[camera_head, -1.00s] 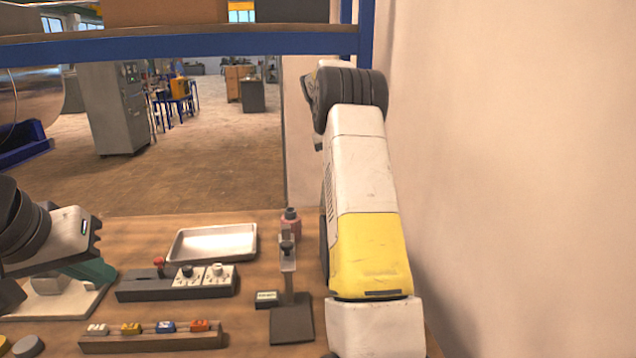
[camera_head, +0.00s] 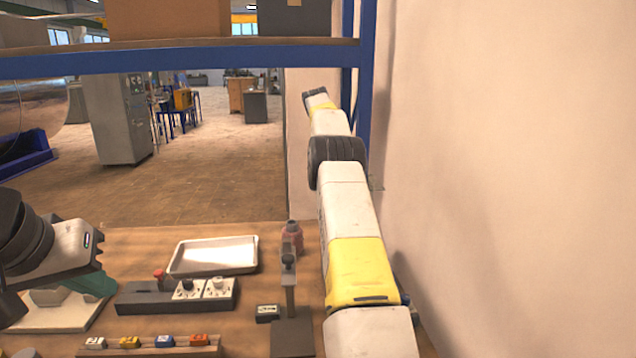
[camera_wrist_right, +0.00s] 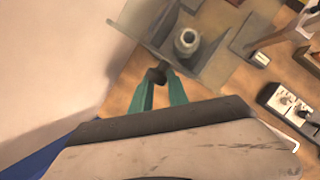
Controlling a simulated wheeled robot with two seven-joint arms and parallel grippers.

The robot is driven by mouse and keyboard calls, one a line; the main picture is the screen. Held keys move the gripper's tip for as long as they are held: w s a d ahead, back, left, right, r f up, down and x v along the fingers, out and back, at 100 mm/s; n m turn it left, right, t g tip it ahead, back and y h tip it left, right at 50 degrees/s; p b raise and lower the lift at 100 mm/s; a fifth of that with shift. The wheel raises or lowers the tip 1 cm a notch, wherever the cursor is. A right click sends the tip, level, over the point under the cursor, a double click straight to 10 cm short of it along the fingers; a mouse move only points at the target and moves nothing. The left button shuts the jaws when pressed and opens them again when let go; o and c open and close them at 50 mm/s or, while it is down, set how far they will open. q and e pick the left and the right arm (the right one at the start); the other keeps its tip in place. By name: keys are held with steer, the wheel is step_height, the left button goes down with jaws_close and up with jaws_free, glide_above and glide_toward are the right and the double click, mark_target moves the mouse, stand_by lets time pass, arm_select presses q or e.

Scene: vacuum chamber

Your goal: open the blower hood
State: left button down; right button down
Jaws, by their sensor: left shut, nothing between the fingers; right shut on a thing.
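In the right wrist view my right gripper (camera_wrist_right: 158,90) has its teal fingers shut on a small dark knob (camera_wrist_right: 156,75). The knob sits at the edge of a grey, see-through-looking panel (camera_wrist_right: 215,68), which appears to be the blower hood. A pale round bottle-like part (camera_wrist_right: 187,42) shows within the panel's outline. I cannot tell how far the hood is open. In the head view my right arm hides its gripper, and I cannot make out the hood there. My left gripper (camera_head: 96,284) is shut and empty, low over a white plate at the left.
A blue shelf beam (camera_head: 180,58) crosses above; a wall (camera_head: 500,180) stands close at right.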

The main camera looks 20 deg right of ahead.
steer(key=shift+s+d, duration=0.15)
steer(key=shift+d, duration=0.3)
steer(key=c, duration=1.1)
jaws_free()
steer(key=shift+d, duration=0.1)
steer(key=shift+a, duration=0.4)
